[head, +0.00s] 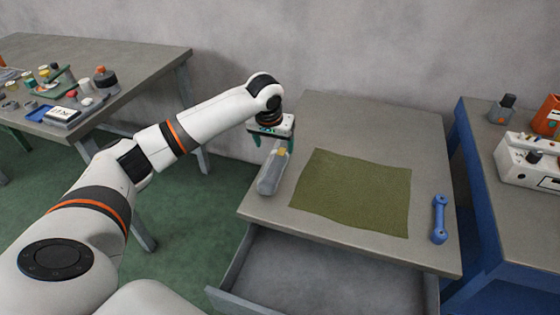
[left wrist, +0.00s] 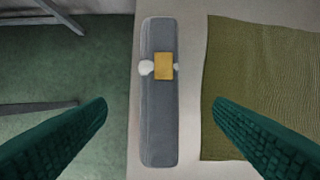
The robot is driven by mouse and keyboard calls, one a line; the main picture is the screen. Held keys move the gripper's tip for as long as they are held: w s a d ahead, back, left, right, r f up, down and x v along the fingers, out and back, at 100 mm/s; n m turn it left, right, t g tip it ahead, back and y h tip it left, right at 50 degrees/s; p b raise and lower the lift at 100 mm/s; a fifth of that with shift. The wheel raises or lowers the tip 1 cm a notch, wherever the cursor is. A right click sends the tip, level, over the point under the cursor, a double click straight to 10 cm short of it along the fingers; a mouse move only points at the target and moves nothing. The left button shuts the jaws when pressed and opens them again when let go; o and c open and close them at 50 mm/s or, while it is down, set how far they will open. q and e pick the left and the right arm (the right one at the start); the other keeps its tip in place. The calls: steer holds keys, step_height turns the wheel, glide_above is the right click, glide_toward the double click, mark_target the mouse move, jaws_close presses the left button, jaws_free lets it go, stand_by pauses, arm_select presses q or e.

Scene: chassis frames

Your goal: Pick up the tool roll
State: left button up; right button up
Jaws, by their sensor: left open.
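The tool roll (head: 270,178) is a grey cylinder with a yellow tag and a white tie, lying along the left edge of the small table. In the left wrist view the tool roll (left wrist: 159,120) lies lengthwise up the picture, between the lines of the two fingers. My left gripper (head: 274,144) is open and empty, with its green fingers above the far end of the roll. In the left wrist view the open left gripper (left wrist: 160,102) has one fingertip on each side of the roll. My right gripper is not in view.
An olive cloth (head: 352,193) lies flat just right of the roll. A blue tool (head: 439,219) lies at the table's right side. An open, empty-looking drawer (head: 325,272) juts out below the tabletop. A cluttered bench (head: 130,62) stands left, and a blue bench (head: 478,190) right.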

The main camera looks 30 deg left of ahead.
mark_target(275, 159)
arm_select(q)
steer(key=x, duration=0.3)
steer(key=shift+s+f, duration=0.1)
steer(key=shift+f, duration=0.45)
steer(key=x, duration=0.4)
steer(key=shift+a+f, duration=0.1)
steer(key=shift+f, duration=0.45)
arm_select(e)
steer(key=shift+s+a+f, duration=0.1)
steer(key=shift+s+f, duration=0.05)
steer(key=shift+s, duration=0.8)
arm_select(q)
steer(key=shift+c, duration=0.4)
steer(key=shift+r, duration=0.15)
steer(key=c, duration=1.4)
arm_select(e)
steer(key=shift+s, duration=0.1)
